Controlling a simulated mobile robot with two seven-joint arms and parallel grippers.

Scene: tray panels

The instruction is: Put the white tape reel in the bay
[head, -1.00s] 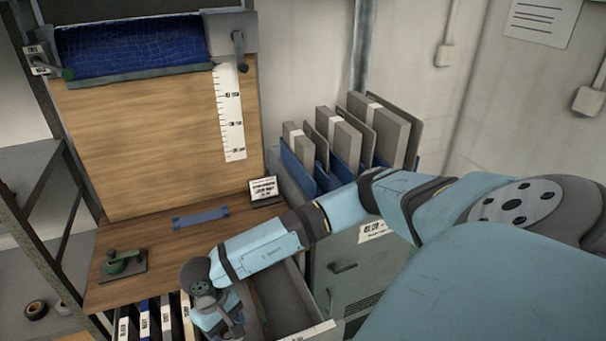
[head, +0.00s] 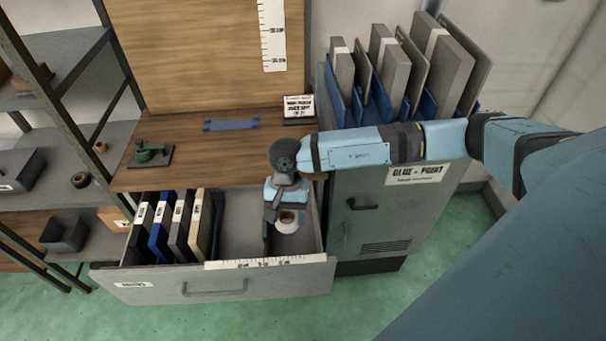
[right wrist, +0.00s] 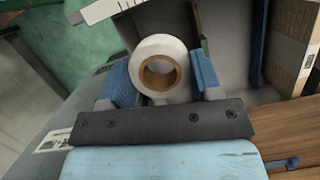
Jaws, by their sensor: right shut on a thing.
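My right gripper (head: 284,218) points down over the empty right part of the open drawer (head: 230,290). It is shut on the white tape reel (head: 288,227). In the right wrist view the reel (right wrist: 158,45) has a brown core and sits between the blue finger pads of the gripper (right wrist: 162,76). The bare drawer space (head: 240,225) lies right of several upright folders (head: 178,225); I cannot tell whether the reel touches the drawer floor. No label marks a bay there. My left gripper is not in view.
A white ruler strip (head: 262,262) runs along the drawer front. A grey cabinet (head: 350,235) with upright boards stands at right. The wooden worktop (head: 200,175) behind holds a green tool (head: 150,153) and a small sign (head: 298,108). A shelf rack stands at left.

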